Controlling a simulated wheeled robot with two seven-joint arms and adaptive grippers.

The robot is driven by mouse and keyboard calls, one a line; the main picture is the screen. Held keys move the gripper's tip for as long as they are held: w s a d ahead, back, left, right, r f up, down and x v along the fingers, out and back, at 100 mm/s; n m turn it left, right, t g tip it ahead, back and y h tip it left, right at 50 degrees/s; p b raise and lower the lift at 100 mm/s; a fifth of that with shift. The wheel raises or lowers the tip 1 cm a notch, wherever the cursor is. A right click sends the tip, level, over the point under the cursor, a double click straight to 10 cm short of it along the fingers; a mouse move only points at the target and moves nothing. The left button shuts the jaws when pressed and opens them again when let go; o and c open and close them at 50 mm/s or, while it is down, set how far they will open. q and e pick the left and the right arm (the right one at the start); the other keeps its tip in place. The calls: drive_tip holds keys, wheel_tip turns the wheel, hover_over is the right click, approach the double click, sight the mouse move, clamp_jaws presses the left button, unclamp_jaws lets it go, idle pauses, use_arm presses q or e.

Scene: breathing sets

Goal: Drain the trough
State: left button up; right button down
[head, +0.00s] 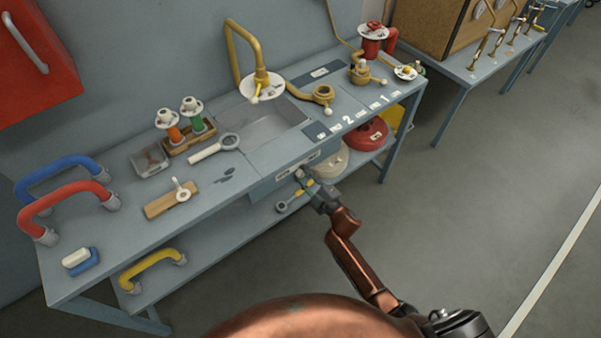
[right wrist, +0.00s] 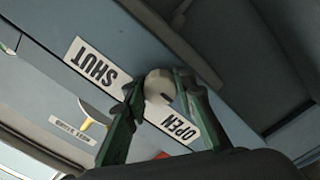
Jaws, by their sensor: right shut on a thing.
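The trough (head: 268,122) is a grey rectangular basin sunk in the blue-grey bench top; I cannot tell from here whether it holds liquid. My right gripper (head: 303,179) is at the bench's front face below the trough. In the right wrist view my right gripper (right wrist: 160,88) is shut on a pale round knob (right wrist: 158,84), with a finger on each side. The knob sits between a SHUT label (right wrist: 91,62) and an OPEN label (right wrist: 180,128). The knob's far side and mount are hidden. My left gripper is not in view.
A yellow gooseneck spout (head: 243,45) with a white disc stands behind the trough. A white-handled magnifier (head: 214,148) and a wooden block (head: 171,199) lie to the left. Red and white round items sit on the lower shelf. The floor (head: 490,190) at right is clear.

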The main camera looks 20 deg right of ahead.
drive_tip(key=c, duration=1.6)
unclamp_jaws()
drive_tip(key=v, duration=1.2)
